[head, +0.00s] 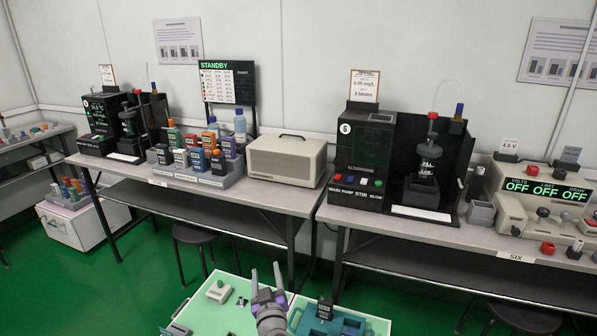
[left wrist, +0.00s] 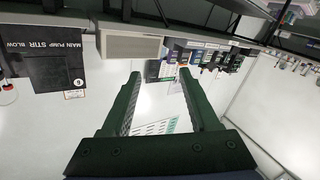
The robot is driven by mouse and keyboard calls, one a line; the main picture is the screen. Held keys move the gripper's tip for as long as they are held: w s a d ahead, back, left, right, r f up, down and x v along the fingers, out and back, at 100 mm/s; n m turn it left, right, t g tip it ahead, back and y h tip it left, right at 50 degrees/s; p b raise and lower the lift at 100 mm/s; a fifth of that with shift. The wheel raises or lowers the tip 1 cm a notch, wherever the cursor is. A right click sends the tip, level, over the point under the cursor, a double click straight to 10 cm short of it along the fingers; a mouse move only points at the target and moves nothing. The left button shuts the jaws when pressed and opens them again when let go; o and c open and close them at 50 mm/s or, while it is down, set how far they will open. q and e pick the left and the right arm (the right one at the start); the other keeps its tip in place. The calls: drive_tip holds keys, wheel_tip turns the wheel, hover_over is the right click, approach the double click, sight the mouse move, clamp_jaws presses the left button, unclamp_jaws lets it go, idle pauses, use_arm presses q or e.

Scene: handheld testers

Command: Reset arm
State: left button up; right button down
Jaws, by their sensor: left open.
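My left gripper (head: 266,271) shows at the bottom middle of the head view, its two fingers pointing up and apart. It is open with nothing between the fingers. In the left wrist view the same gripper (left wrist: 160,74) has its dark green fingers spread, with the far wall and benches upside down beyond them. In the head view it is in front of a light green work surface (head: 232,320) in the foreground. My right gripper is in neither view.
The long bench (head: 235,197) at the back holds a beige box (head: 286,160), colored testers (head: 197,160) and a black apparatus (head: 362,155). A meter with OFF displays (head: 545,187) stands at right. On the near surface are a small pale tester (head: 219,291) and a teal tray (head: 312,325).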

use_arm(q)
drive_tip(key=s+r+m+g+h, duration=0.2)
drive_tip(key=s+m+g+h, duration=0.35)
drive_tip(key=s, duration=0.65)
drive_tip(key=s+a+f+g+y, duration=0.1)
drive_tip(key=s+a+f+g, duration=0.25)
drive_tip(key=s, duration=0.65)
drive_tip(key=s+a+f+g, duration=0.2)
drive_tip(key=s+a+f, duration=0.15)
drive_tip(key=s, duration=0.55)
drive_tip(key=s+a+f+g+y, duration=0.15)
drive_tip(key=s+f, duration=0.35)
drive_tip(key=s, duration=0.5)
wheel_tip(320, 180, up, 28)
drive_tip(key=w+p, duration=0.1)
drive_tip(key=p, duration=2.3)
drive_tip(key=shift+w+a+f, duration=0.15)
drive_tip(key=shift+w+a, duration=0.15)
drive_tip(key=shift+w, duration=0.1)
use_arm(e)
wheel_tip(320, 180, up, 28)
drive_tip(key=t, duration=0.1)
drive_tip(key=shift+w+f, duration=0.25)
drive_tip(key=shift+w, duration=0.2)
use_arm(q)
drive_tip(key=shift+t, duration=0.25)
